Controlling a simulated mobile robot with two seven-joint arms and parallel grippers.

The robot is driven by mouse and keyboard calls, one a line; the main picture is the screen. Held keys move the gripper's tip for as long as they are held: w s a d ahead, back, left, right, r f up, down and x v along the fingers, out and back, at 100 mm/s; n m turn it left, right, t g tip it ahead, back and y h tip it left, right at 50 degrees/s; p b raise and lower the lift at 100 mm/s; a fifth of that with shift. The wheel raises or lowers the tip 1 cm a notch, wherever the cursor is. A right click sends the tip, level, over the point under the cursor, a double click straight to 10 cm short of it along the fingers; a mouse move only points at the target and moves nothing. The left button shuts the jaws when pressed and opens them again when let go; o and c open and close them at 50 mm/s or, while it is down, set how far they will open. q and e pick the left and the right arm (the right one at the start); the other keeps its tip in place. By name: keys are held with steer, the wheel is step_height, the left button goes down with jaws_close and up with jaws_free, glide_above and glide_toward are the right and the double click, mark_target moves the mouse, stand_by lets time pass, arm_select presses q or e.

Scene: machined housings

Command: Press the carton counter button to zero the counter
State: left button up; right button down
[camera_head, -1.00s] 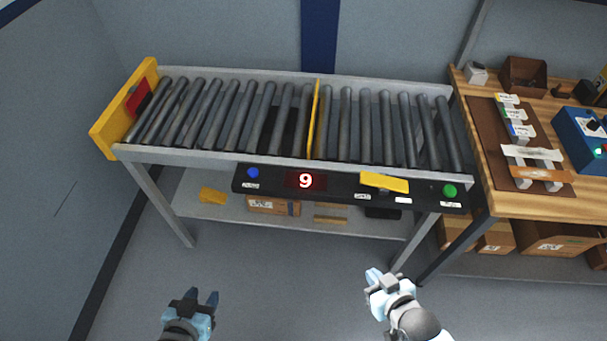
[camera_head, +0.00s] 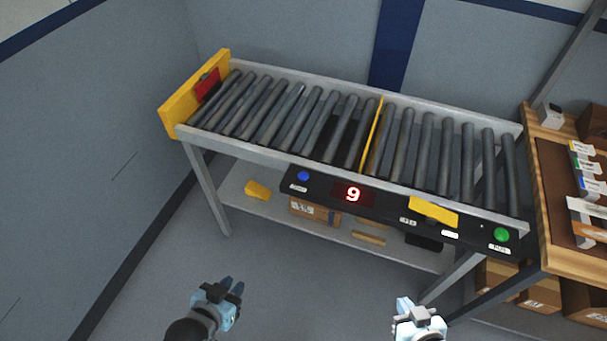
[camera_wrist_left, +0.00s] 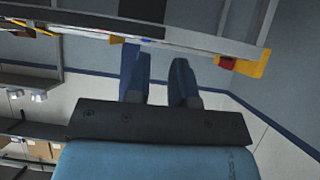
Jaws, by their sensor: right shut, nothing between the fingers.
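A dark control panel (camera_head: 382,211) runs along the conveyor's front edge. Its red counter display (camera_head: 353,194) reads 9. A round blue button (camera_head: 303,176) sits left of the display, with a label too small to read. A green button (camera_head: 501,234) is at the panel's right end. My left gripper (camera_head: 232,286) is in front of and below the panel, apart from it; in the left wrist view (camera_wrist_left: 160,75) its two fingers stand apart with nothing between. My right gripper (camera_head: 404,304) is shut and empty, low in front of the panel's right half.
The roller conveyor (camera_head: 285,108) has a yellow end plate (camera_head: 174,102) and a thin yellow divider (camera_head: 371,135). A yellow plate (camera_head: 433,211) covers part of the panel. Boxes lie on the lower shelf (camera_head: 232,195). A wooden bench (camera_head: 537,143) stands right. Floor before the panel is clear.

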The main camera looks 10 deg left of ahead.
arm_select(q)
jaws_close()
stand_by(1.4)
